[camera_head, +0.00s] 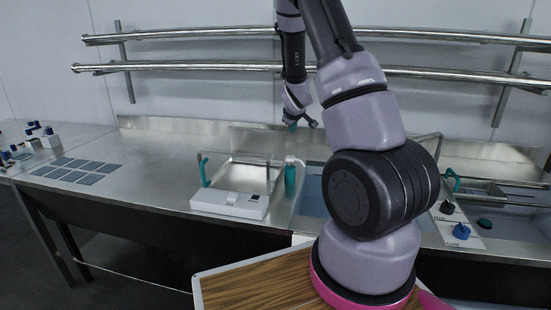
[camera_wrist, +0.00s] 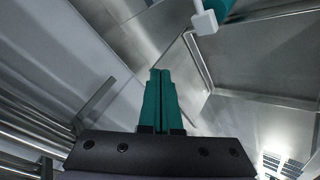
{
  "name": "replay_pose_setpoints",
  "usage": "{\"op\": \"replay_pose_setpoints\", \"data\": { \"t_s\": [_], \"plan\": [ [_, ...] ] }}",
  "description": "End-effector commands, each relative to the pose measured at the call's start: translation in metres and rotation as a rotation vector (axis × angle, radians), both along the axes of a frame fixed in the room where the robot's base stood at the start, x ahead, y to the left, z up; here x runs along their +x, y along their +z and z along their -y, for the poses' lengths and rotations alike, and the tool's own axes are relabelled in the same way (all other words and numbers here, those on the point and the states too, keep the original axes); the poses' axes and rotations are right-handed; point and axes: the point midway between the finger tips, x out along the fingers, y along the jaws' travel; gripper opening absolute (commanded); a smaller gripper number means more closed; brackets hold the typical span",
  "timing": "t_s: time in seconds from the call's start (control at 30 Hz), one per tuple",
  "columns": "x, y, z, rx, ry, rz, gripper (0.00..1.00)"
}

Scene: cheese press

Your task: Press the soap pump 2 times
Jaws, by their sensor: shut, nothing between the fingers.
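The soap pump is a teal bottle (camera_head: 290,178) with a white pump head (camera_head: 294,160). It stands upright on the steel counter at the sink's left edge. In the wrist view the white pump head (camera_wrist: 205,21) and part of the teal bottle (camera_wrist: 222,8) show at the top, right of the fingers. My gripper (camera_head: 292,128) is above the pump, with a gap between them. In the wrist view its teal fingers (camera_wrist: 158,72) are together, with nothing between them. My arm hides part of the sink right of the pump.
A white box-shaped device (camera_head: 230,204) with a teal-handled frame stands left of the pump. Two wall rails (camera_head: 190,66) run behind my arm. Flat blue-grey squares (camera_head: 75,170) and small bottles (camera_head: 40,138) are at the left. Sink controls (camera_head: 461,231) are at the right.

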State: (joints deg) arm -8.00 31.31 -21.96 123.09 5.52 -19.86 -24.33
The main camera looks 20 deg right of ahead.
Motion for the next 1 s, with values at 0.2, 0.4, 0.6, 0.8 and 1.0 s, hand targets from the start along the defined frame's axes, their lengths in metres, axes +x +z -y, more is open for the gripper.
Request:
{"op": "replay_pose_setpoints", "data": {
  "t_s": [0.2,0.4,0.6,0.8,1.0],
  "plan": [
    [0.001,-0.001,0.001,-0.005,0.003,0.0,0.0],
    [0.001,-0.002,0.001,-0.004,0.002,0.0,0.0],
    [0.0,-0.018,0.001,-0.004,0.001,-0.003,0.0],
    [0.0,-0.047,0.001,-0.004,0.001,-0.005,0.0],
    [0.0,-0.072,0.001,-0.004,0.002,-0.003,0.0]
  ]
}}
